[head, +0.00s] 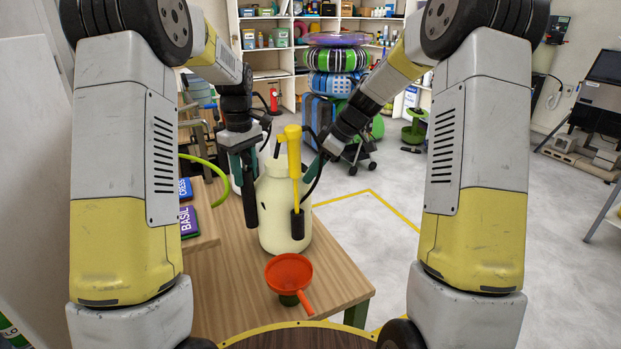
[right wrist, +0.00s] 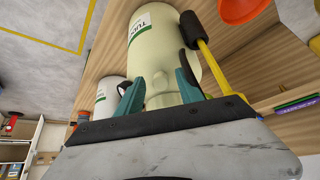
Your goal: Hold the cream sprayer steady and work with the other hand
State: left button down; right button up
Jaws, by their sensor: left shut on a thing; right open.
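The cream sprayer (head: 272,205) stands upright on the wooden table, with a yellow pump top (head: 293,134) and a yellow rod with a dark grip (head: 298,224) along its side. In the right wrist view the sprayer body (right wrist: 155,50) shows a label. My right gripper (head: 310,172) is at the sprayer's upper right. In the right wrist view its teal fingers (right wrist: 160,90) are open, one on each side of the sprayer's narrow top; I cannot tell whether they touch.
An orange funnel (head: 289,270) lies on the table (head: 235,295) in front of the sprayer. BASIL (head: 189,222) and CRESS (head: 186,189) packs are at the left. A white bottle (right wrist: 108,98) stands behind the sprayer.

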jog(key=v, duration=0.7)
dwell(0.3)
jog(key=v, duration=0.7)
dwell(0.4)
pick_arm(q)
jog(key=c, duration=0.9)
grip_release()
jog(key=shift+r, duration=0.15)
jog(key=shift+r, duration=3.9)
jog(key=o, duration=0.6)
